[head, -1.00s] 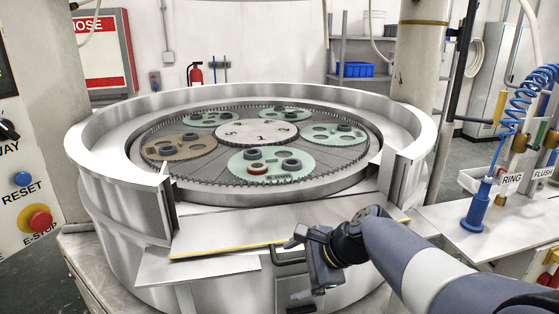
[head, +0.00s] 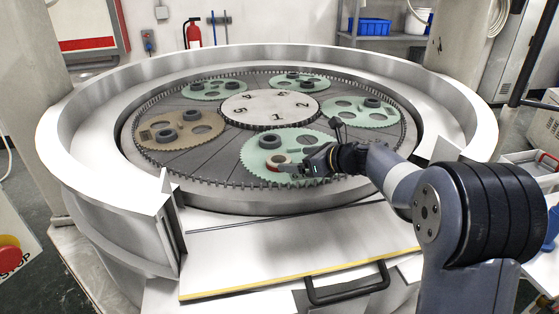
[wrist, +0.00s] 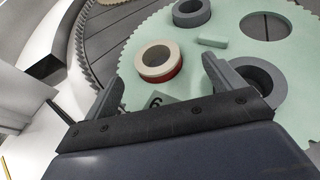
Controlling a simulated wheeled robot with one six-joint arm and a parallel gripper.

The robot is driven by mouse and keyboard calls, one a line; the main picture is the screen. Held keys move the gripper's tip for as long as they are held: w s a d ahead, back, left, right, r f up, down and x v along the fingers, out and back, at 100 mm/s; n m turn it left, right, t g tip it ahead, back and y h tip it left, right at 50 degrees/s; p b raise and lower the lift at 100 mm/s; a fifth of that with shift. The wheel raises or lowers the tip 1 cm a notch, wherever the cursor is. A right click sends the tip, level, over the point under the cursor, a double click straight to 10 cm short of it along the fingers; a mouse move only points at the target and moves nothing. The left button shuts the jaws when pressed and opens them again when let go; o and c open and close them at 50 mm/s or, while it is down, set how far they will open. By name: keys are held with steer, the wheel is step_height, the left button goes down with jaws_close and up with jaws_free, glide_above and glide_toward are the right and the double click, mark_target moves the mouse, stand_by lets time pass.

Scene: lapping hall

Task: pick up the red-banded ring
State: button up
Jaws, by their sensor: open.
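The red-banded ring (head: 277,165) lies flat on the near green toothed disc (head: 252,152) in the round machine. In the wrist view the ring (wrist: 151,72) has a pale top, an open centre and a red band around its side. My gripper (head: 302,166) is open and low over this disc, just right of the ring in the head view. In the wrist view the ring is just ahead of my gripper (wrist: 163,72), roughly between the two fingertips. I cannot tell whether either finger touches it.
A grey ring (wrist: 191,12) lies beyond it; another (wrist: 262,80) sits close outside the right finger. A small green bar (wrist: 212,41) lies on the disc. Several other discs with dark rings surround the numbered centre plate (head: 270,108). A raised metal wall (head: 75,190) encloses the machine.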

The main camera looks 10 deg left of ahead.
mark_target(274, 160)
steer(key=x, duration=0.2)
steer(key=p+x, duration=0.1)
steer(key=x, duration=0.2)
steer(key=shift+s+a+f+p, duration=0.15)
steer(key=shift+a+f+p, duration=0.1)
steer(key=shift+a+p, duration=0.1)
steer(key=c, duration=1.2)
